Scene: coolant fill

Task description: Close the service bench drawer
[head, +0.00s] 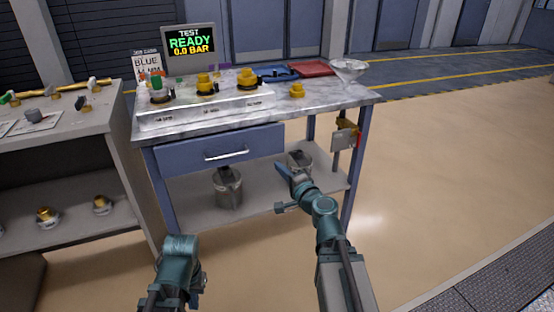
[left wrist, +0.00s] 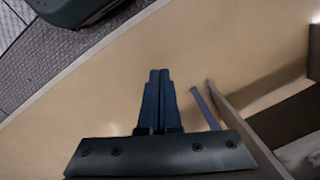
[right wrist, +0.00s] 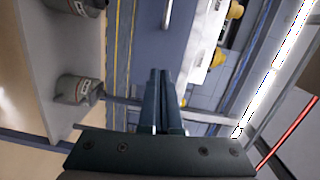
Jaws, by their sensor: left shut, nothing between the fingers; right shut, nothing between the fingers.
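The service bench's blue drawer front (head: 195,156) is below the marble top, with a silver bar handle (head: 226,154). It looks close to the bench frame; I cannot tell whether a gap is left. In the right wrist view, a blue panel with the handle (right wrist: 168,14) shows beyond the fingers. My right gripper (right wrist: 158,75) is shut and empty; in the head view it is near the bench's front, right of and below the drawer. My left gripper (left wrist: 159,75) is shut and empty, low over the floor in front of the bench. Its fingers are unclear in the head view.
The bench top (head: 330,97) holds yellow-capped fittings, trays, a funnel (head: 348,70) and a screen (head: 189,43). Metal canisters (head: 228,187) stand on its lower shelf. A grey shelf unit (head: 60,150) stands at left. Floor at right is clear.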

